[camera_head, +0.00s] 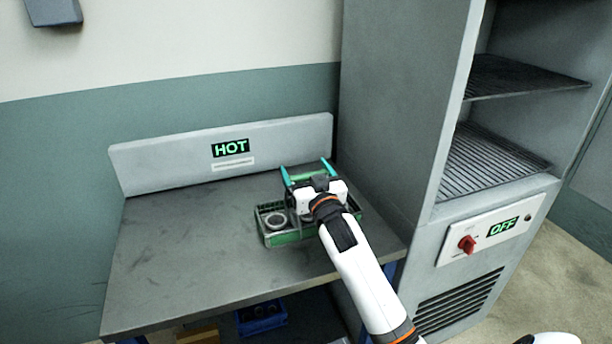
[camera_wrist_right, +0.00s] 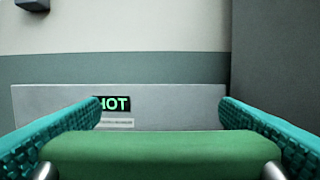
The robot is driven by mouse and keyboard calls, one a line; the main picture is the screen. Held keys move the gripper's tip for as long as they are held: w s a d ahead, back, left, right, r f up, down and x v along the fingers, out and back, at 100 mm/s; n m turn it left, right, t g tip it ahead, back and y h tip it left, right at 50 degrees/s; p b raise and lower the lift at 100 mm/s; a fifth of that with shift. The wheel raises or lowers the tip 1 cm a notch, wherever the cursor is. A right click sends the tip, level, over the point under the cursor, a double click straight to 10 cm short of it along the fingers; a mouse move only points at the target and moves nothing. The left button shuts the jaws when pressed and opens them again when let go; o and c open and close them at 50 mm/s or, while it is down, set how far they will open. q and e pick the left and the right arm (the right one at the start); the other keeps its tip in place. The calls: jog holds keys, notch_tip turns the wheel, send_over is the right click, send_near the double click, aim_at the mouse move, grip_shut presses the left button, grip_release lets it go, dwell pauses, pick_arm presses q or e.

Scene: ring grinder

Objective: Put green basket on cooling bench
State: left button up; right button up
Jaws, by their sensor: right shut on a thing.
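The green basket (camera_head: 290,239) is at the right part of the grey bench (camera_head: 180,250), beside the tall cabinet. It is roughly level and holds metal rings. I cannot tell if its bottom touches the bench top or hangs just above it. My right gripper (camera_head: 306,172) is over the basket, its teal fingers pointing toward the back panel. It is shut on the basket's green handle bar (camera_wrist_right: 160,155), which fills the space between the fingers in the right wrist view. My wrist and forearm hide part of the basket's right side. My left gripper is out of view.
The bench's back panel has a sign (camera_head: 231,148) reading HOT. The grey cabinet (camera_head: 395,110) stands close on the right, with wire shelves (camera_head: 490,160), a red knob (camera_head: 466,244) and an OFF display. A blue bin (camera_head: 262,318) sits under the bench. The bench's left half is clear.

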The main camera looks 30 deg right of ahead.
jog(key=shift+f, duration=0.35)
jog(key=o, duration=1.4)
jog(key=b+v, duration=0.1)
jog(key=v, duration=1.1)
jog(key=shift+s+a+f, duration=0.1)
jog(key=shift+f, duration=0.05)
